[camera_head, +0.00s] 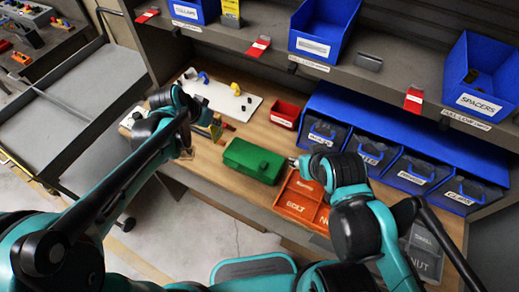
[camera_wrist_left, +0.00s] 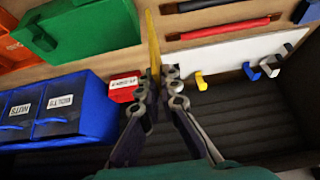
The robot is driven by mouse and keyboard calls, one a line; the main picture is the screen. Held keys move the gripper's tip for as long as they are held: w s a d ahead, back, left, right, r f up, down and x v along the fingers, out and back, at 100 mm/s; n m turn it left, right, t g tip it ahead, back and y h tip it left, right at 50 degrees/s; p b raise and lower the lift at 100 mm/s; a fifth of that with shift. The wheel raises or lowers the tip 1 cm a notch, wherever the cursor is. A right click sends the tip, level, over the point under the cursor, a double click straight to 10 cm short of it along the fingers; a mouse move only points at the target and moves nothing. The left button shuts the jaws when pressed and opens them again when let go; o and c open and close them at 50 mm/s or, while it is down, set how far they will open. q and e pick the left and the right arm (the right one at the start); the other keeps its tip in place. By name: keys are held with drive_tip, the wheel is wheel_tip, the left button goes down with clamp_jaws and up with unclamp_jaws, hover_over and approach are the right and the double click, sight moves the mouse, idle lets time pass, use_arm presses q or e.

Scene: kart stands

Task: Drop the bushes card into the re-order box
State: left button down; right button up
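My left gripper (camera_head: 203,138) is over the workbench, left of the green box. In the left wrist view, its fingers (camera_wrist_left: 158,82) are closed on a thin yellow card (camera_wrist_left: 153,42), seen nearly edge-on. The card also shows in the head view (camera_head: 216,130); its print is not readable, so I cannot confirm it is the bushes card. A small red open box (camera_head: 286,113) with a white label, likely the re-order box, stands behind the green box; it also shows in the left wrist view (camera_wrist_left: 123,89). My right gripper (camera_head: 296,162) is beside the green box, its fingers mostly hidden.
A closed green box (camera_head: 254,160) and an orange tray (camera_head: 300,200) lie on the wooden bench. A white board (camera_head: 222,97) with hooks lies behind my left gripper. A blue rack of bins (camera_head: 390,140) stands right of the red box.

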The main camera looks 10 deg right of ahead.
sight(218, 139)
use_arm(q)
drive_tip(key=shift+s+a+f, duration=0.1)
drive_tip(key=shift+s+f, duration=0.05)
drive_tip(key=shift+f, duration=0.2)
wheel_tip(218, 139, down, 5)
drive_tip(key=shift+f+b, duration=0.2)
drive_tip(key=shift+b, duration=0.9)
wheel_tip(218, 139, down, 4)
drive_tip(key=shift+s+r+b, duration=0.1)
drive_tip(key=shift+b, duration=0.6)
drive_tip(key=c, duration=1.7)
unclamp_jaws()
